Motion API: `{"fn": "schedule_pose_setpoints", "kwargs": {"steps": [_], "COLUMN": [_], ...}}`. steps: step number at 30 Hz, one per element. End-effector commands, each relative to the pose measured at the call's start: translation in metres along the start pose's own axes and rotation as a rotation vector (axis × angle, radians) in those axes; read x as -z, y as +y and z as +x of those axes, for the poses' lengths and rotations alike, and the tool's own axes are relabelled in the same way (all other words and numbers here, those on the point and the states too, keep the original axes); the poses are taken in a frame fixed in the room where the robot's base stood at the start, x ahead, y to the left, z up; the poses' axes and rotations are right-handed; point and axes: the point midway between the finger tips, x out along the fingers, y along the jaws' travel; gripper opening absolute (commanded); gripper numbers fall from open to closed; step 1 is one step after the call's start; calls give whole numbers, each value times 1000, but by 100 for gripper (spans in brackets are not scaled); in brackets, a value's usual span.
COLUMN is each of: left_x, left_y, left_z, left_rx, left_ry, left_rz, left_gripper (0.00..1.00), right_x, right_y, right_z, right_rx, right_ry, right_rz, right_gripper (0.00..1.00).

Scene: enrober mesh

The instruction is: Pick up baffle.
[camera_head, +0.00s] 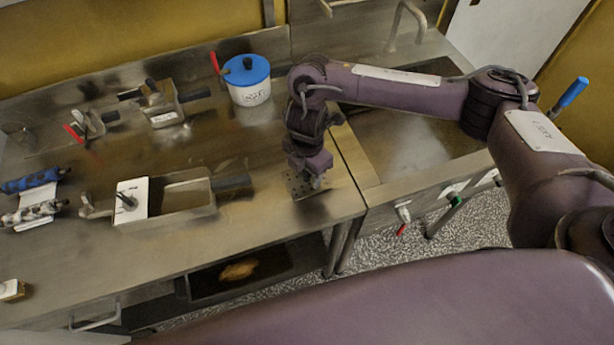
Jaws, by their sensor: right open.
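My right gripper (316,180) points down over the front right part of the steel worktop, close to its edge. Its jaws are small and partly hidden by the wrist. Right beneath it lies a small grey perforated plate (294,187), which may be the baffle; the gripper covers part of it. I cannot tell whether the fingers touch the plate. Another candidate is the white upright plate (132,200) with a dark knob, at the left end of a steel tray (187,196). My left gripper is not in view.
A white pot with a blue lid (247,80) stands behind, left of my right arm. A steel box with dark handles (163,104) and blue and patterned rollers (33,181) are farther left. A sunken basin (400,150) is at right. The front worktop (200,245) is clear.

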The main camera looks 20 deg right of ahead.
Motion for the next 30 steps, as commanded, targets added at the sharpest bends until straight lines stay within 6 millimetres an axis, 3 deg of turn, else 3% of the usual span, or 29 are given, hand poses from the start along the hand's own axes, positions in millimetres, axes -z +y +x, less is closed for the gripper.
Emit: {"fn": "schedule_pose_setpoints", "kwargs": {"steps": [5, 16, 25, 30], "left_x": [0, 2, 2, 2], "left_y": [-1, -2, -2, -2], "left_z": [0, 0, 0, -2], "left_rx": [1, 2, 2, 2], "left_ry": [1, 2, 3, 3], "left_rz": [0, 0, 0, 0], "left_gripper": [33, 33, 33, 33], "right_x": [0, 0, 0, 0], "right_y": [0, 0, 1, 1], "right_z": [0, 0, -2, -14], "right_rx": [-1, -1, -2, -3], "right_ry": [0, 0, 0, -1], "right_rz": [0, 0, 0, -1], "right_gripper": [46, 0, 0, 0]}}
